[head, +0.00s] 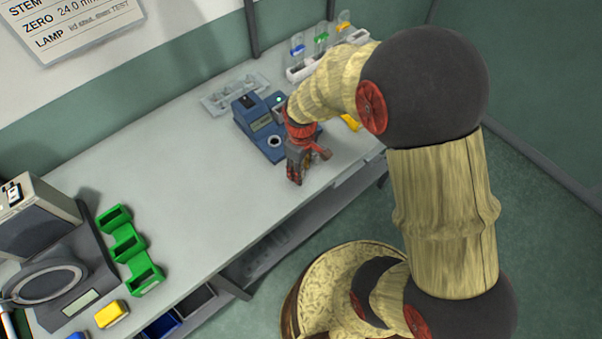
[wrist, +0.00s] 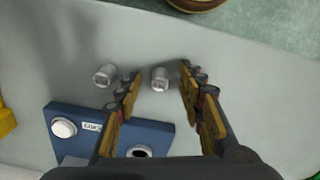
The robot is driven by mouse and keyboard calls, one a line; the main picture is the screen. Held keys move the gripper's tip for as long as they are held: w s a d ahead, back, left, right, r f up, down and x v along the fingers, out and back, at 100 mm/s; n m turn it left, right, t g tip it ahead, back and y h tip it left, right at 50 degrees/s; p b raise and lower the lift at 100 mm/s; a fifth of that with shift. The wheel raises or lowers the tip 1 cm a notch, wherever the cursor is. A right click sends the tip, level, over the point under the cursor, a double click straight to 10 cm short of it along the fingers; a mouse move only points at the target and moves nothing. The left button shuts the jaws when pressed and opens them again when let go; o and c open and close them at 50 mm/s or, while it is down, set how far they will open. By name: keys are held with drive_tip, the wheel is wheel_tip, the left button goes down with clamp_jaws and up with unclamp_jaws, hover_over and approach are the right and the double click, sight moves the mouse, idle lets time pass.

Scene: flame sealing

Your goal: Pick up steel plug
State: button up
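Two small grey metal plugs stand on the bench in the wrist view. One steel plug (wrist: 160,79) shows between my fingertips, and the other steel plug (wrist: 105,75) is just outside the left finger. My gripper (wrist: 160,76) is open, with a visible gap between each finger and the plug in the middle. In the head view my gripper (head: 308,168) points down near the bench's front edge, beside a blue device. I cannot make out the plugs in the head view. Whether the fingertips are level with the plug or above it, I cannot tell.
The blue device (head: 261,124), with a round hole and a white button (wrist: 64,128), sits close to my fingers. A clear tray (head: 233,95) and a vial rack (head: 325,48) stand behind. Green bins (head: 128,243) are at left. The bench middle (head: 185,185) is free.

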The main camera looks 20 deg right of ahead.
drive_tip(key=c, duration=0.3)
clamp_jaws()
idle(0.4)
